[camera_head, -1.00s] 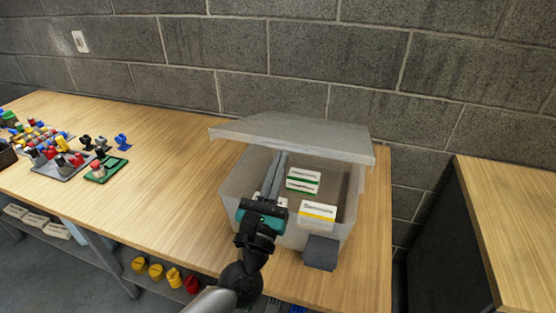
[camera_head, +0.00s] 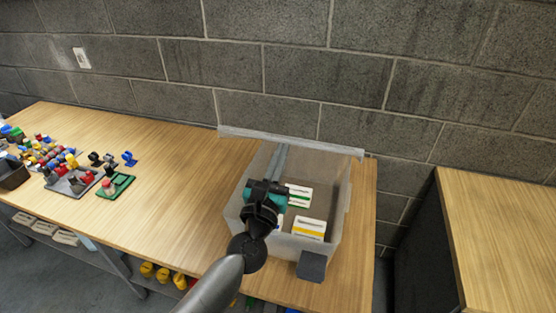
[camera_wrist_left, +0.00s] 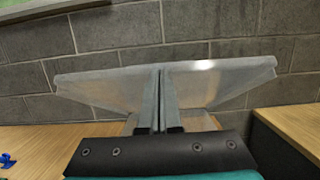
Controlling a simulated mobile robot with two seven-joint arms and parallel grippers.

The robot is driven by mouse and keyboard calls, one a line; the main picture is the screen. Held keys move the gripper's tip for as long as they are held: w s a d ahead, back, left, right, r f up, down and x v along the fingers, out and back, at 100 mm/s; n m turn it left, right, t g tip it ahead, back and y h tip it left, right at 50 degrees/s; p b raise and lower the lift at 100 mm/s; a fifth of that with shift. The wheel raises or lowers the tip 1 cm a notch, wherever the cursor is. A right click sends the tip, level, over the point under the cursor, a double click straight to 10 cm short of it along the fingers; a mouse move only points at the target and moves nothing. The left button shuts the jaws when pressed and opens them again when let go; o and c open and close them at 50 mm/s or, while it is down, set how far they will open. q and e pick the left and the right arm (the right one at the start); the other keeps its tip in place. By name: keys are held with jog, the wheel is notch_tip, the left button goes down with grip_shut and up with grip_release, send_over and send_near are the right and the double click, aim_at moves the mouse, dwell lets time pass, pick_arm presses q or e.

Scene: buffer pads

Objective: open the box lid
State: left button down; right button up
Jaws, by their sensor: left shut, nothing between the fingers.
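A translucent grey box (camera_head: 288,244) stands on the wooden table with its inside exposed. Its lid (camera_head: 320,149) is swung up at the back edge and looks nearly edge-on in the head view. In the left wrist view the lid (camera_wrist_left: 215,82) fills the middle as a wide, pale, tilted panel. My left gripper (camera_head: 280,150) reaches over the box, its long fingers shut and empty. Its tips are at the lid in the left wrist view (camera_wrist_left: 160,72); whether they touch cannot be told. My right gripper is out of view.
White packs with green (camera_head: 299,195) and yellow (camera_head: 309,229) stripes lie in the box. A dark grey block (camera_head: 311,266) is at its front. Coloured parts and a green board (camera_head: 116,186) sit at the left. A brick wall is close behind. The table's middle is clear.

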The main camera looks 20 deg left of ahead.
pick_arm(q)
jog(key=w+r+p, duration=0.4)
jog(key=w+r, duration=1.2)
jog(key=w, duration=0.3)
jog(key=shift+d+r, duration=0.35)
